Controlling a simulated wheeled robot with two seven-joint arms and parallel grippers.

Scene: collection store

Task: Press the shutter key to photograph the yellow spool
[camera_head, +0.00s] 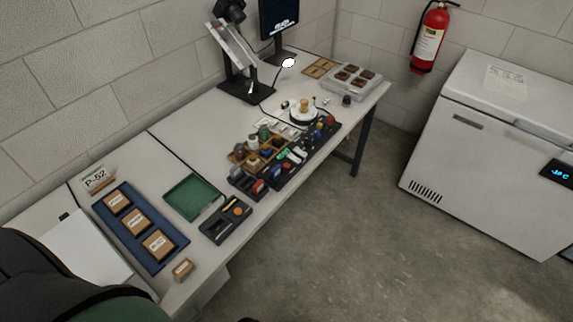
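A small yellow-tan object that looks like the yellow spool (304,103) stands upright on a round white turntable (303,118) towards the far part of the long table. A dark camera-like device (230,10) sits at the top of a black stand (247,92) behind it, near a monitor (279,17). I cannot tell which small item is the shutter key; a small black knob-like piece (346,100) stands right of the turntable. Neither of my grippers is in view.
Racks of small coloured items (283,160) crowd the table's front edge before the turntable. A green tray (192,196), a dark compartment tray (227,218) and a blue tray of boxes (120,232) lie nearer. A white chest freezer (480,150) stands right; the floor between is clear.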

